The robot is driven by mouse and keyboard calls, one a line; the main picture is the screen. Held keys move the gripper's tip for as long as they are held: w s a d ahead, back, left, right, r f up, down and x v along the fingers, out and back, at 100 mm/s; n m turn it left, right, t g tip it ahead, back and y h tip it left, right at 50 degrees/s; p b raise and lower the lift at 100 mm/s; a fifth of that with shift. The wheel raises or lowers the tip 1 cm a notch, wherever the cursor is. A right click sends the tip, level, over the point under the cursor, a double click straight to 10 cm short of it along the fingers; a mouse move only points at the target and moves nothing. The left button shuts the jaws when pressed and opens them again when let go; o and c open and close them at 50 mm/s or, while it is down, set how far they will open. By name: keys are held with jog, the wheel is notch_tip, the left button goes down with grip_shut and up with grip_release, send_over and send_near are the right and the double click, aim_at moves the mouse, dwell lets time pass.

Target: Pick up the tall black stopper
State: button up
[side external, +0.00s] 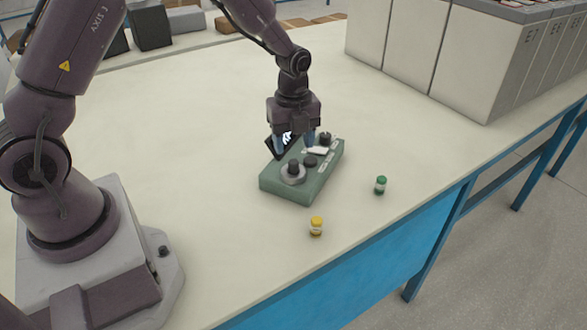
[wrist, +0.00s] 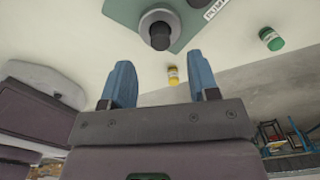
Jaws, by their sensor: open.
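A green box (side external: 275,188) lies on the table under my gripper (side external: 294,145). A black stopper (side external: 293,166) stands upright in a light grey ring at the box's near left end. A low black piece (side external: 310,161) sits beside it, and another black stopper (side external: 325,139) stands at the far end. I cannot tell for sure which is tallest. In the wrist view, one black stopper (wrist: 160,36) in a grey ring shows beyond my gripper (wrist: 163,76). My gripper's blue fingers are apart with nothing between them, above the box and behind the near stopper.
A yellow-topped jar (side external: 316,226) and a green jar (side external: 380,185) stand near the table's front edge, right of the box. Large grey battery cases (side external: 460,60) stand at the back right. The table (side external: 180,140) left of the box is clear.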

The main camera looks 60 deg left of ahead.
aim_at(294, 162)
jog(key=shift+f, duration=2.75)
jog(key=c, duration=1)
jog(key=shift+r, duration=0.15)
jog(key=shift+r, duration=0.55)
jog(key=s+d+r, duration=0.1)
jog(key=s+r, duration=1.3)
jog(key=r, duration=0.2)
jog(key=shift+d, duration=0.25)
jog(key=shift+r, duration=0.1)
